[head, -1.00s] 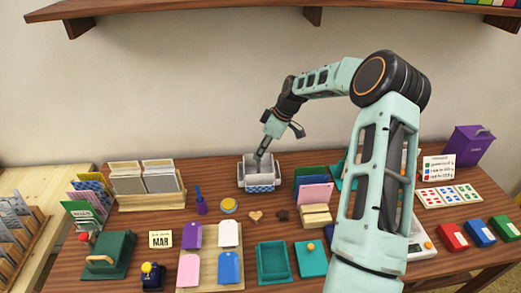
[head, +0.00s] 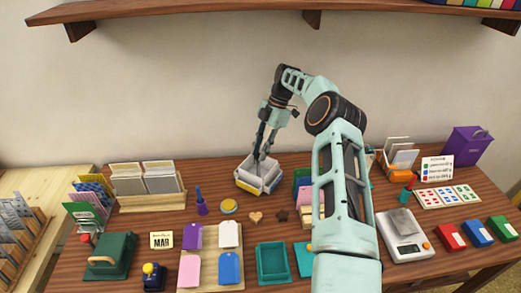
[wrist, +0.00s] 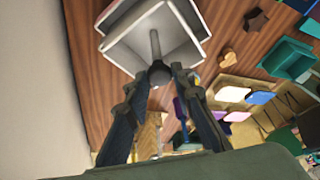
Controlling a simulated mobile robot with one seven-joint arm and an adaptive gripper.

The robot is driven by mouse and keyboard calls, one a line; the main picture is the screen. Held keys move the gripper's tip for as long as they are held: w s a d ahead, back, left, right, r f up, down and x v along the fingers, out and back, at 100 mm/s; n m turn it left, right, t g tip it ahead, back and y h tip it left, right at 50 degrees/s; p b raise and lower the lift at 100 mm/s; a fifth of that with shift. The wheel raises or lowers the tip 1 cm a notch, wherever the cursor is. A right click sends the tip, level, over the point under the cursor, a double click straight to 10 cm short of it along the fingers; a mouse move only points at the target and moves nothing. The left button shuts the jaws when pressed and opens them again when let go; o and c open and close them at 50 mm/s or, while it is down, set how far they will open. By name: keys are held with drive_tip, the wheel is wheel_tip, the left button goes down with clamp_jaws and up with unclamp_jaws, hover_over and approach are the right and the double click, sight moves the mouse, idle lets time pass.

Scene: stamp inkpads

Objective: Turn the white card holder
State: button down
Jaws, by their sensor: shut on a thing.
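The white card holder (head: 243,182), a sectioned open-topped tray, stands near the back middle of the table, its sides slanting to the picture. A blue panel shows on its right front side. In the wrist view the white holder (wrist: 117,14) fills the top, with a grey post rising from its middle to a dark round knob (wrist: 159,74). My gripper (head: 260,157) reaches down over the holder's middle. In the wrist view my gripper's fingertips (wrist: 163,76) are shut on the knob. The holder's far sides are partly hidden by the fingers.
A yellow-lidded round pot (head: 229,206), a purple stamp (head: 201,207), a wooden heart (head: 256,217) and a dark star (head: 282,215) lie close in front. A wooden card rack (head: 152,202) stands left. My arm covers things at right.

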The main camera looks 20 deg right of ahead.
drive_tip(key=shift+n+g+h+p, duration=0.3)
drive_tip(key=shift+n+g+p, duration=0.1)
drive_tip(key=shift+n, duration=1.1)
drive_tip(key=c, duration=1.7)
unclamp_jaws()
drive_tip(key=shift+w, duration=0.1)
drive_tip(key=shift+o, duration=0.2)
